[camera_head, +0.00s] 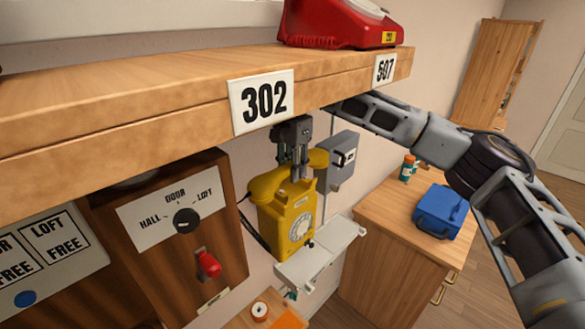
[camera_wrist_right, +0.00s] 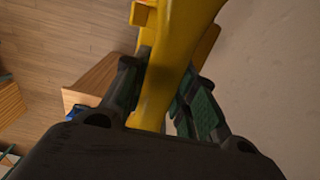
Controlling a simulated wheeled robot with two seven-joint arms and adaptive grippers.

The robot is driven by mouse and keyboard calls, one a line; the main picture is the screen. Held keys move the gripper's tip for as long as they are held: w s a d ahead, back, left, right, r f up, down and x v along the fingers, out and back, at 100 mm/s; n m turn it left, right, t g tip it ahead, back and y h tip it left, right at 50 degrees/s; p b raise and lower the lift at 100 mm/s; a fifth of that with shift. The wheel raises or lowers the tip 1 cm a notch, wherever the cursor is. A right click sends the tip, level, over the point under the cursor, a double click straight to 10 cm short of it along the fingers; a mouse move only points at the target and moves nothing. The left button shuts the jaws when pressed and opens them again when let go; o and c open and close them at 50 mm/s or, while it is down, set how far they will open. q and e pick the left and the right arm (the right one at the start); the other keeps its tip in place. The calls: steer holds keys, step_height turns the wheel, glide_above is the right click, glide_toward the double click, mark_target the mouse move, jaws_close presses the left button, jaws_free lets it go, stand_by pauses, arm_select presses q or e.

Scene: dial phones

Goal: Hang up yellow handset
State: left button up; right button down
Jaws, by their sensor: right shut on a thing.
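The yellow wall phone (camera_head: 287,215) with a round white dial hangs at the wall below the shelf in the head view. The yellow handset (camera_head: 318,158) lies across the top of the phone, at or very near its cradle; I cannot tell whether it is fully seated. My right gripper (camera_head: 296,160) comes down from above and is shut on the handset's middle. In the right wrist view the handset (camera_wrist_right: 165,65) runs between the two fingers of my right gripper (camera_wrist_right: 168,98). My left gripper is not in view.
A wooden shelf (camera_head: 130,98) with number plates passes close above my right gripper, and a red phone (camera_head: 335,25) stands on it. A grey wall box (camera_head: 341,163) is right of the yellow phone. A wooden cabinet (camera_head: 385,250) carries a blue box (camera_head: 440,211).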

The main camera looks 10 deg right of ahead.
steer(key=shift+s+b, duration=0.35)
steer(key=shift+s, duration=0.15)
steer(key=shift+s+f, duration=0.2)
steer(key=shift+f, duration=0.15)
steer(key=shift+w+d+f, duration=0.1)
steer(key=shift+w+f, duration=0.1)
steer(key=shift+f, duration=0.05)
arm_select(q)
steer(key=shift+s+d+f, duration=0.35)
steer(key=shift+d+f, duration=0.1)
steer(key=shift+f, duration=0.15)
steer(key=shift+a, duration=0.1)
arm_select(e)
steer(key=shift+s, duration=0.1)
arm_select(q)
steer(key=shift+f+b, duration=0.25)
steer(key=shift+b, duration=0.2)
stand_by(0.3)
